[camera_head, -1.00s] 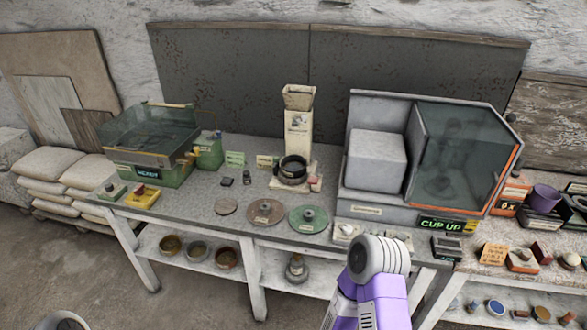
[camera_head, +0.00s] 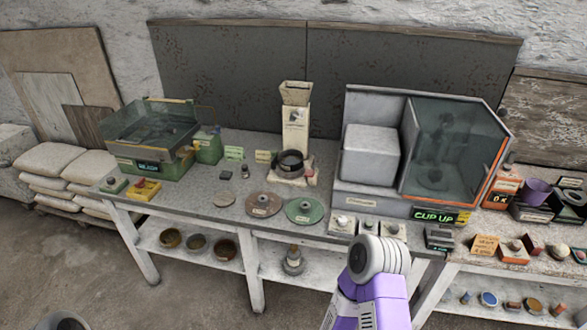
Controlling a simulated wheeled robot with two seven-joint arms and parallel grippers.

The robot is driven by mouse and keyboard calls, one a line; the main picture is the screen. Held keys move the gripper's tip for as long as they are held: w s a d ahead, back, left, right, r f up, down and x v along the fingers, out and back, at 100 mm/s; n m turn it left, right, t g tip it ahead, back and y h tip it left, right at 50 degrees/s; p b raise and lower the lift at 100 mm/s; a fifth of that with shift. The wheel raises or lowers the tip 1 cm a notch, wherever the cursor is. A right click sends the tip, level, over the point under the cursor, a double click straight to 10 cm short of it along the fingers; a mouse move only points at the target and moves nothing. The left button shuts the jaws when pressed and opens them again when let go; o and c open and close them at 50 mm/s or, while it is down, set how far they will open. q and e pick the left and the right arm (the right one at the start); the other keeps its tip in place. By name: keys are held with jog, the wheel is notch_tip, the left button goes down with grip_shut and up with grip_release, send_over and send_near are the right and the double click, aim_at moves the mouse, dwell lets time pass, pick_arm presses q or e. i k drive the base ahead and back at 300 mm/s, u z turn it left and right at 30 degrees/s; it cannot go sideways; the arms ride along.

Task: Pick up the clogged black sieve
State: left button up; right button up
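A round black sieve (camera_head: 290,162) sits on the base of a pale upright device (camera_head: 295,130) with a hopper on top, at the back middle of the grey-topped bench. Its inside is too small to tell whether it is clogged. A purple and white link of my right arm comes in at the bottom, right of the middle. Its gripper is out of frame. Only a rounded part of my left arm shows at the bottom left edge, and its gripper is out of frame too.
A glass-sided green box (camera_head: 150,140) stands at the left of the bench (camera_head: 250,226). A large grey cabinet (camera_head: 372,155) with a glass hood is at the right. A brown disc (camera_head: 264,205) and a green disc (camera_head: 304,209) lie in front of the sieve.

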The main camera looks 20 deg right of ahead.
aim_at(290, 160)
jog(key=u, duration=1.4)
jog(key=k, duration=0.1)
jog(key=z, duration=1.95)
jog(key=i, duration=0.9)
jog(key=u, duration=0.4)
